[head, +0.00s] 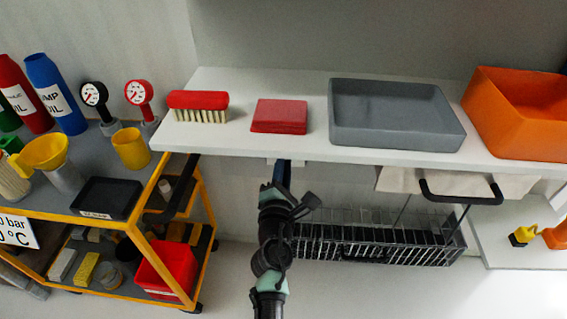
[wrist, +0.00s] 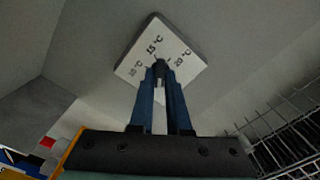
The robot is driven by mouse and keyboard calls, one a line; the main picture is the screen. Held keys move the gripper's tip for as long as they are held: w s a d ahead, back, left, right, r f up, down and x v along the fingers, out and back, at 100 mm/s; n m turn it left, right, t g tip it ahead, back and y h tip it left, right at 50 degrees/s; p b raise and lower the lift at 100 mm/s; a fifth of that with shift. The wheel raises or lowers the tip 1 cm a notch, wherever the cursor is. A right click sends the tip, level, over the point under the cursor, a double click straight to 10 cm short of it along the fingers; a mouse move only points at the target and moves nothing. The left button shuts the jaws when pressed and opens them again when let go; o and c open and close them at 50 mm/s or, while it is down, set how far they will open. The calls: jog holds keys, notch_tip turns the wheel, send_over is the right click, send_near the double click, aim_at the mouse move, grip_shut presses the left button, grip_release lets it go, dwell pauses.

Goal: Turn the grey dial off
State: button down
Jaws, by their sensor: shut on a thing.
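A small dark grey dial (wrist: 162,66) sits at the middle of a white square plate (wrist: 182,52) in the wrist view. The plate carries the marks 10 °C, 15 °C and 20 °C. My gripper (wrist: 160,77) has its two blue fingers closed around the dial, one on each side. The fingertips hide part of the dial, and I cannot tell which mark it points to. In the head view my gripper (head: 283,172) reaches up under the front edge of the white shelf, which hides the dial.
The white shelf (head: 350,157) above my arm bears a red brush (head: 198,100), a red block (head: 279,116), a grey tray (head: 395,135) and an orange bin (head: 505,122). A wire basket (head: 375,245) hangs close to the right. A yellow-framed cart (head: 140,238) stands left.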

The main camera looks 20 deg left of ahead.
dwell(0.3)
jog(key=c, duration=0.9)
grip_release()
jog(key=shift+s, duration=0.1)
jog(key=p+v, duration=0.2)
jog(key=v, duration=1)
jog(key=shift+s+d+p, duration=0.2)
jog(key=shift+s+p, duration=0.1)
jog(key=shift+s, duration=0.1)
